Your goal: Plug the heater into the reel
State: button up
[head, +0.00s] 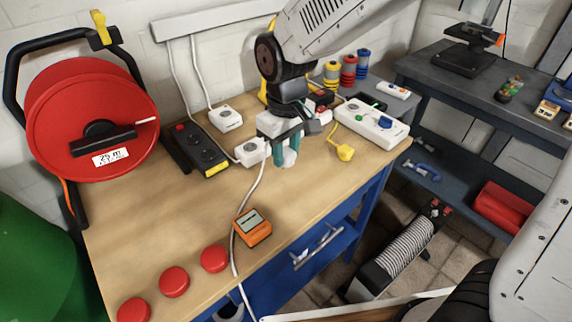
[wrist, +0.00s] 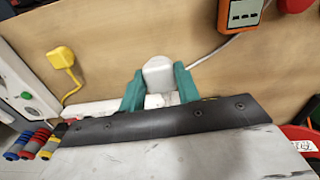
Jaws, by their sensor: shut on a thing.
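The red cable reel (head: 92,120), marked 25 m, stands at the table's left end. A black socket block (head: 198,150) with a red switch lies beside it. The heater (head: 402,250), with pale coils, is on the floor right of the table. My gripper (head: 287,160) is over the table, right of the socket block. Its teal fingers (wrist: 160,88) are shut on a white plug (wrist: 158,72), mostly hidden in the head view. A white cable (wrist: 218,46) leaves the plug and runs over the table's front edge (head: 235,240); its far end is unclear.
White plug-like blocks (head: 225,118) (head: 250,152) lie left of my gripper. An orange meter (head: 251,227) and red discs (head: 174,281) are in front. The front middle is mostly bare.

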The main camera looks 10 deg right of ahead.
jog(key=shift+r, duration=0.45)
jog(key=w+d+f+m, duration=0.2)
jog(key=w+d+m, duration=0.8)
jog(key=w+d, duration=1)
jog(key=shift+w+d+f+m, duration=0.4)
jog(key=shift+w, duration=0.15)
